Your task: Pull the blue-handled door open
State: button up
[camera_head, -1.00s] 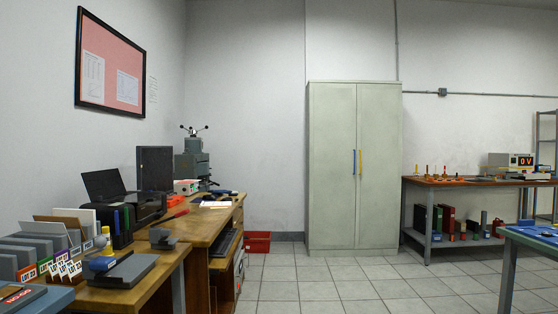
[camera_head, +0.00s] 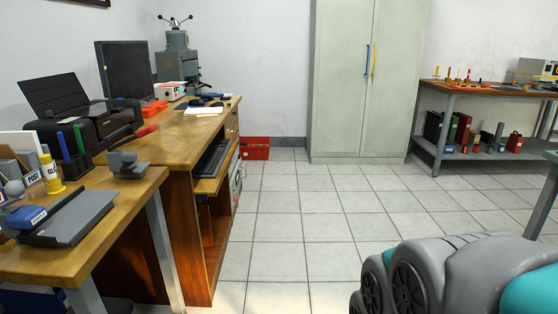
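A tall pale grey-green cabinet (camera_head: 336,110) stands against the back wall, with its top cut off by the frame. Its two doors look shut. The left door carries a blue handle (camera_head: 366,60), a vertical bar near the middle seam. The right door carries a yellow handle (camera_head: 374,60) just beside it. My gripper does not show; a grey and teal part of my own body fills the lower right, well apart from the cabinet.
A wooden desk (camera_head: 184,132) with a printer (camera_head: 85,110) and monitor runs along the left. A red box (camera_head: 255,148) lies left of the cabinet. A workbench (camera_head: 470,88) stands to its right. Tiled floor (camera_head: 300,215) before the cabinet is clear.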

aim_at(344, 28)
jog(key=i+l+z, duration=0.1)
jog(key=i, duration=1.6)
jog(key=i+z, duration=0.15)
jog(key=i, duration=0.7)
jog(key=i+z, duration=0.1)
jog(key=i, duration=0.8)
jog(key=i+j+z, duration=0.1)
jog(key=i, duration=0.75)
